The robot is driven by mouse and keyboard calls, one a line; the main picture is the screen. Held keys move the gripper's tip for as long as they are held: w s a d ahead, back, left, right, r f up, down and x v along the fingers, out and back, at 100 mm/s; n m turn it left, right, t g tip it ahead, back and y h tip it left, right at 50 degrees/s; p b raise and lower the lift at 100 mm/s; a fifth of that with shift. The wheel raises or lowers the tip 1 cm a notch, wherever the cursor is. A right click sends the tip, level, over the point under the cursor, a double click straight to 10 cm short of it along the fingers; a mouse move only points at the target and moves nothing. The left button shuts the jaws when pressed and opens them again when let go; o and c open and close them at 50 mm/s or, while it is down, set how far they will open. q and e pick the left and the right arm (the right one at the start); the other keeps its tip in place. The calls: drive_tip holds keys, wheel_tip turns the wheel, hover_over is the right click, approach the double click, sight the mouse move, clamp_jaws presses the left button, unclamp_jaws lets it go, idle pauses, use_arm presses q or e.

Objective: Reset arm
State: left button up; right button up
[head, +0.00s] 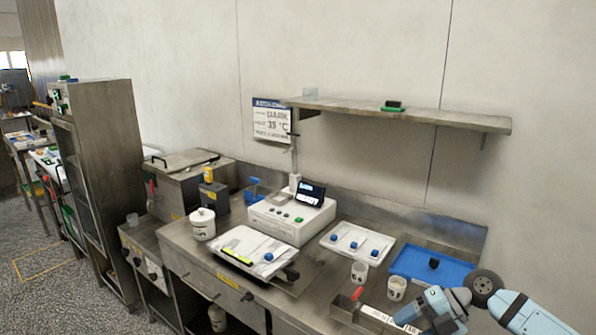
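Part of my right arm (524,312), light blue and grey, comes in at the bottom right corner. It bends at a dark round joint (483,284), and its wrist links (443,306) hang over the front right of the steel bench. No fingers of the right gripper can be made out. My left arm and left gripper are not in view.
The steel bench (205,262) carries a white control box (291,219), a white tray (357,231), a blue tray (419,264) and white cups (359,272). A wall shelf (440,116) hangs above. A tall steel cabinet (107,140) stands left.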

drive_tip(key=s+a+f+m+t+y+b, duration=0.2)
drive_tip(key=s+a+f+m+t+y, duration=0.1)
drive_tip(key=a+m+t, duration=0.25)
drive_tip(key=s+a+f+m+t+y+b, duration=0.1)
drive_tip(key=s+a+f+m+t+y, duration=0.15)
drive_tip(key=a+m+t, duration=0.3)
use_arm(q)
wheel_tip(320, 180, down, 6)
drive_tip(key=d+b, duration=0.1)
drive_tip(key=b, duration=0.3)
use_arm(e)
drive_tip(key=s+d+f+m+h, duration=0.1)
drive_tip(key=s+f+m+h, duration=0.5)
drive_tip(key=s+f+m, duration=0.4)
drive_tip(key=s+d+f+m+h, duration=0.2)
drive_tip(key=s+f+m+h, duration=0.55)
drive_tip(key=f, duration=0.55)
use_arm(q)
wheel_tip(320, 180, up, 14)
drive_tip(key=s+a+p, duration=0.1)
drive_tip(key=p, duration=1.5)
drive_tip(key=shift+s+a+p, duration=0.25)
drive_tip(key=shift+p, duration=0.05)
use_arm(e)
wheel_tip(320, 180, up, 14)
drive_tip(key=s, duration=0.1)
drive_tip(key=shift+d+r+y, duration=0.15)
drive_tip(key=shift+d+y, duration=0.15)
drive_tip(key=shift+d, duration=0.05)
